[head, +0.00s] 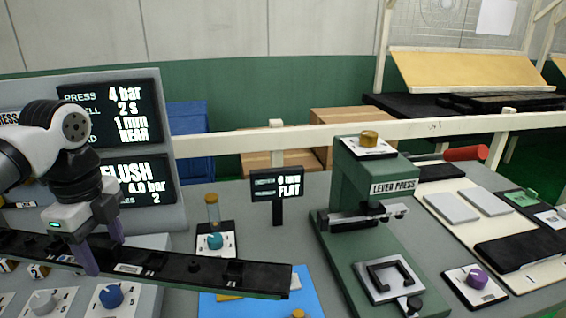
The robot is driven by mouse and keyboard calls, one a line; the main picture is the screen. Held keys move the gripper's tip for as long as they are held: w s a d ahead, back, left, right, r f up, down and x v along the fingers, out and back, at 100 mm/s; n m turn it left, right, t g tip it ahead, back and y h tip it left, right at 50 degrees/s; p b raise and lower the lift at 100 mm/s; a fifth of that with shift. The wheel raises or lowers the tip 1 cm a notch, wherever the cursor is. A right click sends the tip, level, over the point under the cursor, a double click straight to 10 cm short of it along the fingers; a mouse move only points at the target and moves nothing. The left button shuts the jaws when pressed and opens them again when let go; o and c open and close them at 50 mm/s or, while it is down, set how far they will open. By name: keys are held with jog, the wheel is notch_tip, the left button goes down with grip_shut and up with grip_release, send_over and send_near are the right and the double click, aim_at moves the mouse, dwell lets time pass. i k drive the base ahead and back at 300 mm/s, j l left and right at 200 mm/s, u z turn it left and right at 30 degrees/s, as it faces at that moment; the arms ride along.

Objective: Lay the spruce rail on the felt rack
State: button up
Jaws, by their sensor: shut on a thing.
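A long, near-black rail (205,270), likely the spruce rail, runs across the lower left, with a small white label and dark recesses along it. My gripper (101,250) is shut on it near the left, one finger in front and one behind. The rail passes in front of the left consoles; its left end is cut off by the frame edge. I cannot tell for sure which thing is the felt rack. A black, flat-topped surface (405,108) lies at the back right, below a tilted yellow board.
A green lever press (370,185) stands in the centre right. A small FLAT sign (278,188) and a teal-knob box (215,241) stand left of it. A cream board (445,208) with grey plates lies right. A white railing (330,133) crosses behind the bench.

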aim_at(487, 199)
jog(key=l+z, duration=0.1)
jog(key=l, duration=0.55)
jog(key=l+z, duration=0.1)
jog(key=l, duration=0.55)
jog(key=i+l+z, duration=0.1)
jog(key=l, duration=0.55)
jog(key=l+z, duration=0.15)
jog(key=l, duration=0.55)
jog(key=i+l+z, duration=0.1)
jog(key=l, duration=0.5)
jog(key=i+l+u, duration=0.1)
jog(key=i+l, duration=0.5)
jog(key=i+j, duration=0.2)
jog(key=j, duration=0.2)
jog(key=i+j, duration=0.15)
jog(key=j, duration=0.25)
jog(key=i+j, duration=0.2)
jog(key=j, duration=0.2)
